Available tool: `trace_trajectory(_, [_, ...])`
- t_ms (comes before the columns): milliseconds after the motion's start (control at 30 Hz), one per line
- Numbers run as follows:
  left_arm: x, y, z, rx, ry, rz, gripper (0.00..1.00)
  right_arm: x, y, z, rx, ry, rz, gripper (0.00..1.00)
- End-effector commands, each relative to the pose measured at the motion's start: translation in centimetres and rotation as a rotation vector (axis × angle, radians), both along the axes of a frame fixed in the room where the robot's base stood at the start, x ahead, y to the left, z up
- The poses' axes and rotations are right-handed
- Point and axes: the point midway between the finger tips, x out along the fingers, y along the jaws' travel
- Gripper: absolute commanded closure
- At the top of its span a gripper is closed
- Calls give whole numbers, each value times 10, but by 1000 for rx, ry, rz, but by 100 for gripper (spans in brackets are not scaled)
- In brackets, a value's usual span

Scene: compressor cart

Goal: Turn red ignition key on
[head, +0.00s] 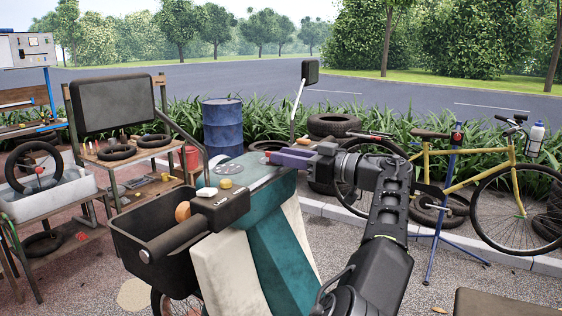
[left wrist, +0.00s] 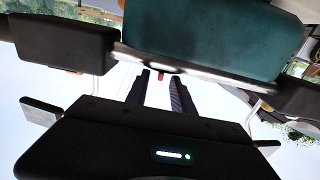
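A teal and cream scooter (head: 272,245) stands in the middle of the head view with a black front basket (head: 150,262). My left gripper (head: 290,157) reaches over its handlebar area from the right. In the left wrist view, the two dark fingers of my left gripper (left wrist: 160,76) are apart. A small red piece (left wrist: 162,74), which looks like the ignition key, shows between the fingertips, near the scooter's silver bar and teal body (left wrist: 210,35). I cannot tell whether the fingers touch it. My right gripper is not in view.
Two scooter mirrors (head: 113,103) (head: 310,72) rise around the handlebar. A yellow bicycle (head: 465,180) on a blue stand is at right. Workbenches, tyres and a blue drum (head: 222,125) stand behind and to the left.

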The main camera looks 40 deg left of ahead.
Motion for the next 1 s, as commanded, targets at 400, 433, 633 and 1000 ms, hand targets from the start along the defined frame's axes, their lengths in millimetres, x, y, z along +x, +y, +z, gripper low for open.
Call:
trace_trajectory(400, [-2, 16, 1, 2, -1, -1, 71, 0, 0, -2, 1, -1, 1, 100])
trace_trajectory(433, [-2, 16, 1, 1, -1, -1, 71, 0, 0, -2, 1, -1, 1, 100])
trace_trajectory(633, [-2, 16, 1, 1, -1, -1, 84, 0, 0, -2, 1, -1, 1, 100])
trace_trajectory(1000, [-2, 16, 1, 1, -1, -1, 100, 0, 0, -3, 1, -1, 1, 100])
